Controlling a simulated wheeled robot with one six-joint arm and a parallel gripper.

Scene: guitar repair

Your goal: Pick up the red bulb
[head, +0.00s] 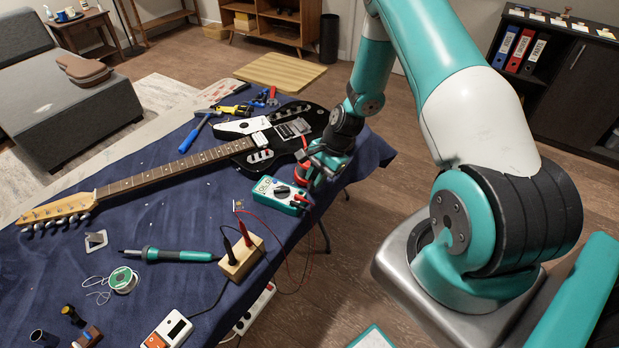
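A red rounded thing (301,176), which looks like the red bulb, shows at the right edge of the blue-covered table, just behind the multimeter. My gripper (312,169) is right at it, reaching down from the upper right, and covers part of it. The fingers are small and dark here, and I cannot tell whether they are open around the bulb or shut on it. I also cannot tell whether the bulb touches the table.
A teal multimeter (280,195) with red and black leads lies close in front of my gripper. A black electric guitar (262,137) lies behind and to the left. A wooden block (241,262) holds the probes. A soldering iron (167,255) and solder spool (124,280) lie further left.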

